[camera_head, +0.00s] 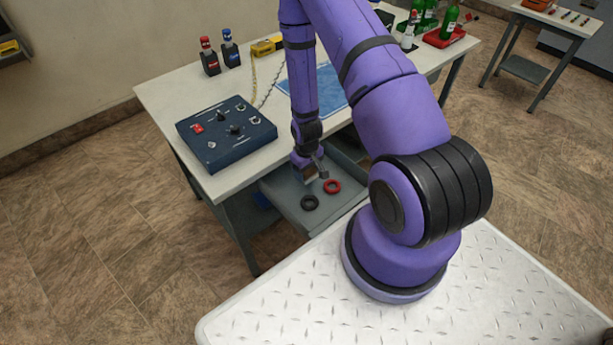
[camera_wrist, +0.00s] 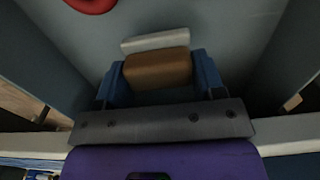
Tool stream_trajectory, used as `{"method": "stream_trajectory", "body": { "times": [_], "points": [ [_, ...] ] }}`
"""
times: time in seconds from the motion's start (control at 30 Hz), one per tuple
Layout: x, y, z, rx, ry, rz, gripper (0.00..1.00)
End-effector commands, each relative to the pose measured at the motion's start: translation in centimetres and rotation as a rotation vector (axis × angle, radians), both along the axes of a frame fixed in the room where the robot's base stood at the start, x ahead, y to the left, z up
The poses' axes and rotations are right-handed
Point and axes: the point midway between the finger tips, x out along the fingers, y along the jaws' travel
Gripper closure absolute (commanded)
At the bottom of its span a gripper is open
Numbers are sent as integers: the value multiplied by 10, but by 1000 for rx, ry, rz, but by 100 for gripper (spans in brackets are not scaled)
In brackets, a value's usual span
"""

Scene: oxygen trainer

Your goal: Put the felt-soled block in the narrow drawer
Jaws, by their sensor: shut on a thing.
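The felt-soled block (camera_wrist: 158,68) is brown, with a pale grey strip along its far side in the wrist view. My gripper (camera_wrist: 160,75) is shut on it, one blue finger at each side. In the head view my gripper (camera_head: 311,172) reaches down into an open grey drawer (camera_head: 283,200) under the workbench. The block shows only as a small brown patch there. The drawer's grey floor (camera_wrist: 225,25) and side walls surround the block in the wrist view. I cannot tell whether the block touches the floor.
A black ring (camera_head: 309,202) and a red ring (camera_head: 332,186) lie in the drawer close to my gripper. The workbench top (camera_head: 160,95) overhangs the drawer and carries a dark blue control box (camera_head: 226,132), two small bottles and a blue mat (camera_head: 328,87).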

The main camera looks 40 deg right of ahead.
Motion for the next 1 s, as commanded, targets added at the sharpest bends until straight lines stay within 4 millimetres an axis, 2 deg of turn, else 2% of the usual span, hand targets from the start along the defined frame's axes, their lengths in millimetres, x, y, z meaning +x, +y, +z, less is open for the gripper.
{"method": "stream_trajectory", "body": {
  "times": [0.23,0.63,0.67,0.77,1.0],
  "points": [
    [-1,0,-31,1,3,0,60],
    [-1,0,-35,0,1,0,60],
    [-1,0,-36,0,1,0,35],
    [0,0,-35,0,1,0,12],
    [-1,0,-35,0,1,0,12]
  ]
}}
